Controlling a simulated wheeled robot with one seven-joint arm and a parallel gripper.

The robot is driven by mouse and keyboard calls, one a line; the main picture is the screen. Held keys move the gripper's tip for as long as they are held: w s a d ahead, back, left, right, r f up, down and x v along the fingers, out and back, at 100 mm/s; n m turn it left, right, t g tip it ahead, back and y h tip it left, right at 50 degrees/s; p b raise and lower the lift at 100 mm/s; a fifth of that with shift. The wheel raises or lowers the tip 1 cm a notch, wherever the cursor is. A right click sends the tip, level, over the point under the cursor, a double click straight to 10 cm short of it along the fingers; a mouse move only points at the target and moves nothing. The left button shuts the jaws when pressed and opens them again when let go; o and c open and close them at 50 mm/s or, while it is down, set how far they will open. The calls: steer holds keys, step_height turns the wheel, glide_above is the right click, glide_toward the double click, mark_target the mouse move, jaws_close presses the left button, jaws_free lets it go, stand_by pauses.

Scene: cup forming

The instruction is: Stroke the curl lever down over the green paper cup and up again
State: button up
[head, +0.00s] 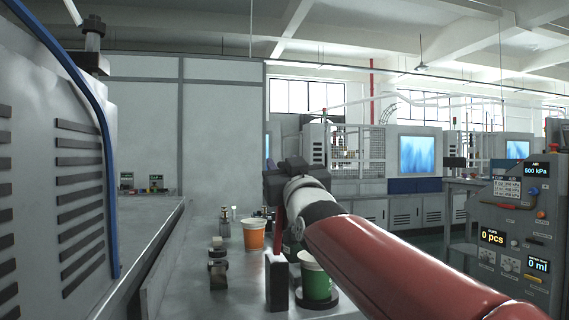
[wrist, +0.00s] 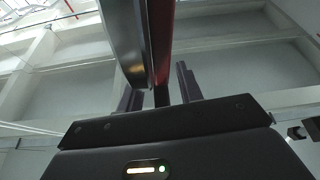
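The green paper cup (head: 315,280) sits upright on a dark round base at the lower middle of the head view, its right side partly behind my red arm. My gripper (head: 273,182) is above and left of the cup. In the wrist view, a long dark and red bar (wrist: 160,45), seemingly the curl lever, runs between the two fingers of my gripper (wrist: 160,92). The fingers stand apart, with gaps visible beside the bar. In the head view a thin red part (head: 280,218), probably of the lever, shows below the gripper; my arm hides the rest.
An orange cup (head: 254,235) stands on the bench (head: 190,280) behind and left of the green cup. Dark station blocks (head: 217,265) stand left of it. A large grey machine (head: 60,180) fills the left side. A control panel (head: 515,235) stands at the right.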

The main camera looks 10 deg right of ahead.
jaws_close()
stand_by(0.4)
